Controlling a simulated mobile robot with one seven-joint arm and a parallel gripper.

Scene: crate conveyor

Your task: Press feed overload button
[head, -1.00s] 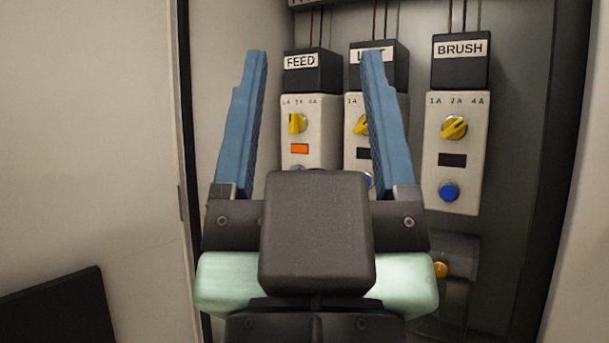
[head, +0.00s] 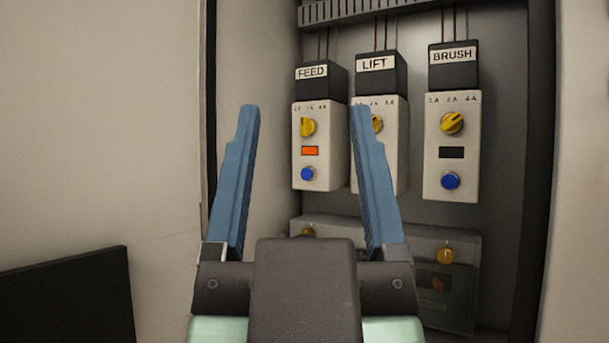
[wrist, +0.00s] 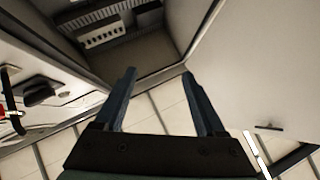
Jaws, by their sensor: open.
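The feed overload unit (head: 321,172) is a pale box with a black top labelled FEED, at the left of a row in the cabinet. It bears a yellow knob (head: 308,127), a lit orange window (head: 310,151) and a blue button (head: 307,174) below it. In the head view the button shows between the fingers of my gripper (head: 305,106). The gripper is open and empty, with blue fingers spread apart. I cannot tell how far the fingertips are from the unit. In the wrist view my gripper (wrist: 160,70) points into the cabinet, and the button cannot be made out.
The LIFT unit (head: 398,145), partly behind my right finger, and the BRUSH unit (head: 470,180) stand to the right, with BRUSH's window dark. Below is a clear-covered box (head: 462,290) with yellow knobs. A pale panel (head: 100,120) borders the cabinet at left.

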